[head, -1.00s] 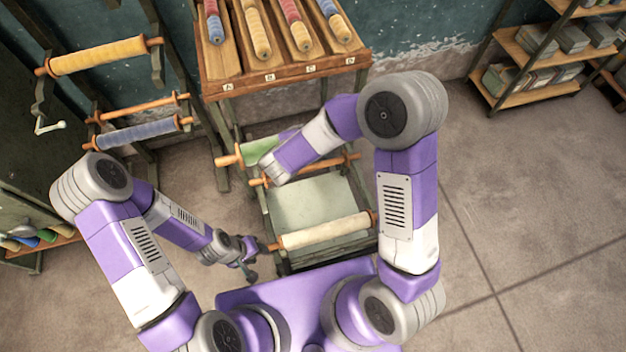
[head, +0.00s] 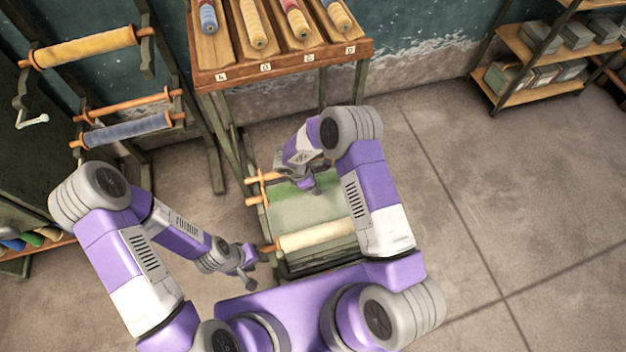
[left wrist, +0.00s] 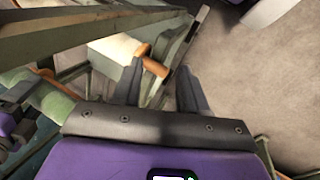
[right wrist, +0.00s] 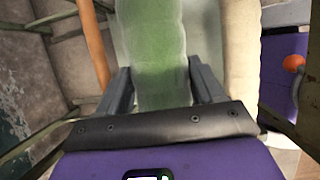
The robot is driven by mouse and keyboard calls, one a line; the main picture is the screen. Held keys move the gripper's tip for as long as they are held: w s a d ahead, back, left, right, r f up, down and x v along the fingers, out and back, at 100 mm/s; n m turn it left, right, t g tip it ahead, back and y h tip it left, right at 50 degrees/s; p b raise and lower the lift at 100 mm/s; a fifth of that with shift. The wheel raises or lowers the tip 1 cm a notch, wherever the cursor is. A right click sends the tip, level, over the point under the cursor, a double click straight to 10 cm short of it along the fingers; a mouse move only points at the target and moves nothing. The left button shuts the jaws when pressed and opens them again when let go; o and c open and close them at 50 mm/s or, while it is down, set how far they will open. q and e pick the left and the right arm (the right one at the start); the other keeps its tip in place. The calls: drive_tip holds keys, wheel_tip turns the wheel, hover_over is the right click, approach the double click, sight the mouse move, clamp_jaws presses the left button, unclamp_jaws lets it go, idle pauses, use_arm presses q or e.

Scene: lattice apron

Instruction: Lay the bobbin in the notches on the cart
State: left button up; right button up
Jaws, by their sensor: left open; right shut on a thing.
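My right gripper (head: 308,186), partly hidden by its own arm in the head view, is shut on a green bobbin (head: 288,192). In the right wrist view the green bobbin (right wrist: 158,50) lies between the two fingers. It is over the cart (head: 290,212), between a bare orange rod (head: 268,176) at the back and a cream bobbin (head: 315,236) at the front. I cannot tell whether it touches the cart. The notches are not clear. My left gripper (head: 250,265) is open and empty beside the cream bobbin's orange end (left wrist: 153,64).
A rack (head: 80,85) with yellow and blue rollers stands at the left. A slanted wooden stand (head: 285,68) with several bobbins is behind the cart. Shelves (head: 540,55) are at the far right. The floor to the right is clear.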

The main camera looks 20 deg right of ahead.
wheel_tip(320, 180, down, 8)
drive_tip(key=b, duration=0.4)
drive_tip(key=shift+r, duration=0.25)
idle(0.7)
drive_tip(key=shift+f+b, duration=0.1)
drive_tip(key=shift+b, duration=0.3)
drive_tip(key=shift+f+b, duration=1.1)
drive_tip(key=shift+f, duration=0.15)
drive_tip(key=shift+f, duration=0.1)
drive_tip(key=shift+f+b, duration=0.3)
drive_tip(key=shift+b, duration=0.2)
drive_tip(key=shift+f+b, duration=0.2)
drive_tip(key=shift+b, duration=0.15)
idle(0.5)
